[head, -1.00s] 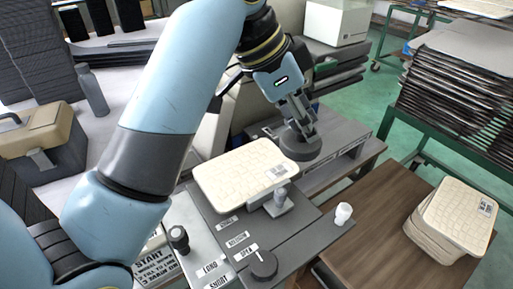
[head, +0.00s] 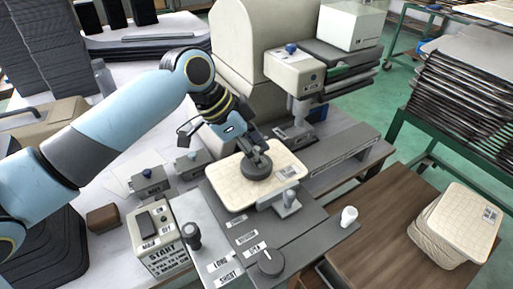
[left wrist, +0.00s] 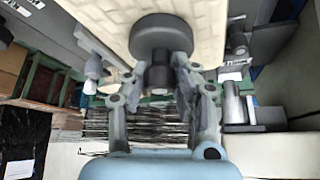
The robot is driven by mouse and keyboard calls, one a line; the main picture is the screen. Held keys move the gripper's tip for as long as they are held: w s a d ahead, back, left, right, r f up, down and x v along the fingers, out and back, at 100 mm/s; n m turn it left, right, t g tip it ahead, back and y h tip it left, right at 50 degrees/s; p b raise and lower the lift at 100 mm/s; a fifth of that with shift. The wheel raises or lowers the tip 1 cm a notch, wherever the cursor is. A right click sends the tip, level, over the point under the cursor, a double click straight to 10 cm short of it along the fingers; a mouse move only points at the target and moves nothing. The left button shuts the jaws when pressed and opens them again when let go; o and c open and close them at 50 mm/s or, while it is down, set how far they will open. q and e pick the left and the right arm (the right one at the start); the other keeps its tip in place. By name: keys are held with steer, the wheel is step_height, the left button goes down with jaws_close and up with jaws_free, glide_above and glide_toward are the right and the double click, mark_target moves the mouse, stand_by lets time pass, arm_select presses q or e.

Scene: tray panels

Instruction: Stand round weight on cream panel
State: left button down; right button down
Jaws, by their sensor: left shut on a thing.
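The round weight (head: 257,170) is a dark grey disc with a short knob on top. My left gripper (head: 259,154) is shut on that knob and holds the weight upright over the middle of the cream panel (head: 230,194). The disc looks on or just above the panel; I cannot tell if they touch. In the left wrist view, the fingers (left wrist: 160,88) close around the knob below the disc (left wrist: 160,34), with the cream panel (left wrist: 110,22) behind it. My right gripper is not in view.
A small clamp post (head: 290,197) stands at the panel's front edge. A labelled control box (head: 160,243) and a knob (head: 271,262) are in front. A stack of cream panels (head: 460,222) lies on the brown table to the right. A machine head (head: 296,70) stands behind.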

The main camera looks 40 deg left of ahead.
arm_select(q)
steer(key=c, duration=1.1)
jaws_free()
steer(key=v, duration=1.2)
